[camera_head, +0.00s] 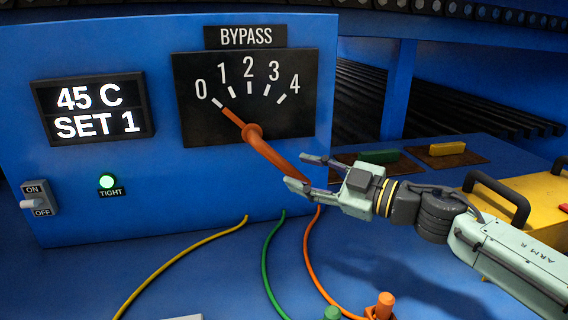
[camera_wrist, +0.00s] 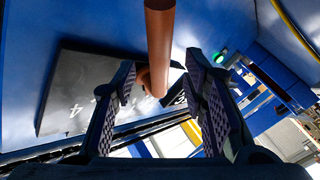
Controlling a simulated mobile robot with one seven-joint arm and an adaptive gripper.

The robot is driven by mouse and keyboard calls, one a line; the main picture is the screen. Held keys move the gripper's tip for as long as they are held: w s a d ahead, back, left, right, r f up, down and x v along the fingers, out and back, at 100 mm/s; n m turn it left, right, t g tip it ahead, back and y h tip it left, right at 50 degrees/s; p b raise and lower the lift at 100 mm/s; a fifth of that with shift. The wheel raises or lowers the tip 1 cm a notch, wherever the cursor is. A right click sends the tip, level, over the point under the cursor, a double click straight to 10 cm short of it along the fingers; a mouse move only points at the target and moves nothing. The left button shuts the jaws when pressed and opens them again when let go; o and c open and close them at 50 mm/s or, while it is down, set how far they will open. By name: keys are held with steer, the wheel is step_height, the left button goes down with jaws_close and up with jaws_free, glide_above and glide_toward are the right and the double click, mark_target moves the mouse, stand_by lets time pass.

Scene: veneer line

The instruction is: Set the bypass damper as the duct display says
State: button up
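The duct display (camera_head: 90,109) reads "45 C" and "SET 1". The black BYPASS dial plate (camera_head: 200,128) is marked 0 to 4. The orange damper lever (camera_head: 268,150) turns on a hub, and its thin pointer end lies at the 0 mark. Its thick handle slopes down to the right. My gripper (camera_head: 297,171) is open at the handle's lower end, with one finger on either side. In the wrist view the lever (camera_wrist: 159,45) shows between the two spread fingers (camera_wrist: 163,82), with gaps on both sides. I cannot tell whether either finger touches it.
An ON/OFF switch (camera_head: 38,198) and a lit green TIGHT lamp (camera_head: 107,182) are at left. Yellow (camera_head: 180,248), green (camera_head: 265,262) and orange (camera_head: 308,255) cables run below the panel. A yellow case (camera_head: 535,190) with a black handle stands at right.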

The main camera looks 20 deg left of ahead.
mark_target(291, 168)
steer(key=x, duration=0.5)
steer(key=shift+p, duration=0.4)
jaws_close()
stand_by(0.4)
